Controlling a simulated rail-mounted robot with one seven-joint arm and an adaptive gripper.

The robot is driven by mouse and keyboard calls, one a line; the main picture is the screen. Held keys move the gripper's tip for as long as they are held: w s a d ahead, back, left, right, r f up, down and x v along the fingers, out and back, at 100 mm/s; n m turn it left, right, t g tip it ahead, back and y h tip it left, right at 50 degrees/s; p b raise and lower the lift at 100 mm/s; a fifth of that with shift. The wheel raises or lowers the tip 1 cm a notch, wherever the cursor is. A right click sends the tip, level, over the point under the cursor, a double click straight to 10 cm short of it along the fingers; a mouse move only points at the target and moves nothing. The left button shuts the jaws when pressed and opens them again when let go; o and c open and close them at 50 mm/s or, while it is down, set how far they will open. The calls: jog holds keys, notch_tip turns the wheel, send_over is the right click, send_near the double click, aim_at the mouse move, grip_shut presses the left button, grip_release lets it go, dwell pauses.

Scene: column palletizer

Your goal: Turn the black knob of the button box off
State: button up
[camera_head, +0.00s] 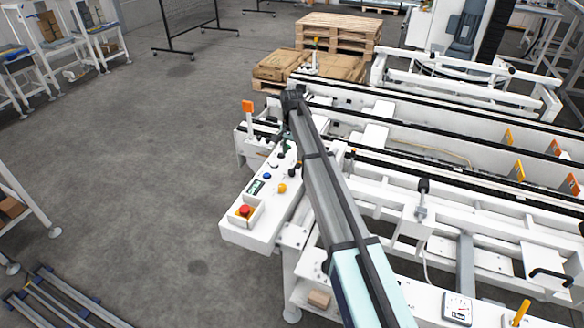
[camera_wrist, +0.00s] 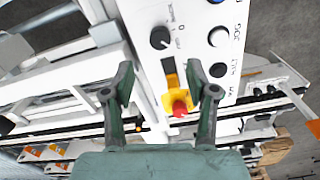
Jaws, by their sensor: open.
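The button box is a white panel (camera_head: 262,208) on the left side of the conveyor frame in the head view. In the wrist view its face (camera_wrist: 188,22) runs up the picture. The black knob (camera_wrist: 160,38) sits there near the panel's left edge, with printed marks around it. A pale line shows on it, but its exact setting is hard to read. My gripper (camera_wrist: 162,78) is open and empty. Its fingers stand apart, lower in the picture than the knob, and do not appear to touch it. In the head view my arm hides much of the gripper area.
A red button on a yellow base (camera_wrist: 179,106) shows between my fingers, below the knob. Black buttons (camera_wrist: 218,37) sit to the knob's right. In the head view a red emergency button (camera_head: 245,210) is at the panel's near end.

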aim_at(292, 170)
notch_tip(292, 170, down, 9)
jog(key=shift+r+p, duration=0.2)
jog(key=shift+p, duration=0.6)
grip_shut()
